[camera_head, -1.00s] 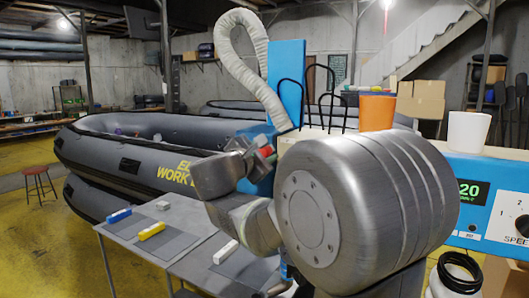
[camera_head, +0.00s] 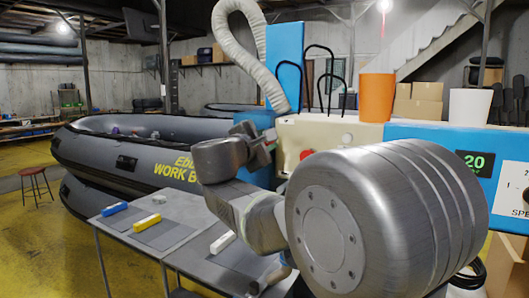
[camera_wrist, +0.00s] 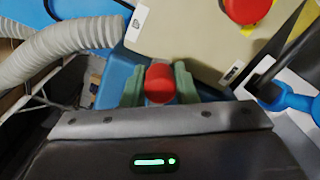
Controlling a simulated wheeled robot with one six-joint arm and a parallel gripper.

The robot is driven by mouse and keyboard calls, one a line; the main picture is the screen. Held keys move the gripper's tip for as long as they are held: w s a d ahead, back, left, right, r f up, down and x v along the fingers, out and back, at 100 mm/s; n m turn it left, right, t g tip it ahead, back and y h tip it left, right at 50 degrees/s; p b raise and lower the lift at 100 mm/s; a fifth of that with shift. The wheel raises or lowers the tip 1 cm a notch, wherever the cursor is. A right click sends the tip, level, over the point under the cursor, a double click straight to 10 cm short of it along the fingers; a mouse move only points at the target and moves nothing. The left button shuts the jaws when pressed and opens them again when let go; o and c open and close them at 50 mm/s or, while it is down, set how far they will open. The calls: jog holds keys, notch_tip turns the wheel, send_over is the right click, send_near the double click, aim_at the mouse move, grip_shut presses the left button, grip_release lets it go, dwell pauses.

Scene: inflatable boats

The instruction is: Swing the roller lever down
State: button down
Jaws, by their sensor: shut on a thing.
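The roller lever shows only as a red rounded grip (camera_wrist: 160,84) in the wrist view. It sits between the two green fingers of my gripper (camera_wrist: 160,86), which touch it on both sides. The rest of the lever is hidden. In the head view my gripper (camera_head: 268,143) is at the left end of the cream and blue machine (camera_head: 325,133), in front of its blue upright. I cannot make out the red grip in that view.
A red button (camera_head: 305,154) is on the machine, right of my gripper; the wrist view shows it too (camera_wrist: 245,8). An orange cup (camera_head: 377,97) and a white cup (camera_head: 469,105) stand on top. A grey hose (camera_head: 240,40) hangs above. A grey table (camera_head: 150,230) is below left.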

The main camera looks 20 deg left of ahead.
jog(key=f+m+b, duration=0.2)
jog(key=m+b, duration=0.1)
jog(key=b, duration=0.3)
jog(key=f+m+b, duration=0.3)
jog(key=m+b, duration=0.1)
jog(key=b, duration=0.2)
jog(key=a+f+m+b, duration=0.1)
jog(key=f+m+b, duration=0.2)
jog(key=b, duration=0.3)
jog(key=shift+a+f+m, duration=0.1)
jog(key=shift+f+m, duration=0.15)
jog(key=shift+m, duration=0.15)
jog(key=c, duration=1.1)
grip_release()
jog(key=shift+c, duration=0.2)
jog(key=shift+r, duration=0.1)
jog(key=shift+s, duration=0.35)
jog(key=s+a, duration=0.1)
jog(key=s, duration=1.2)
jog(key=shift+p, duration=0.3)
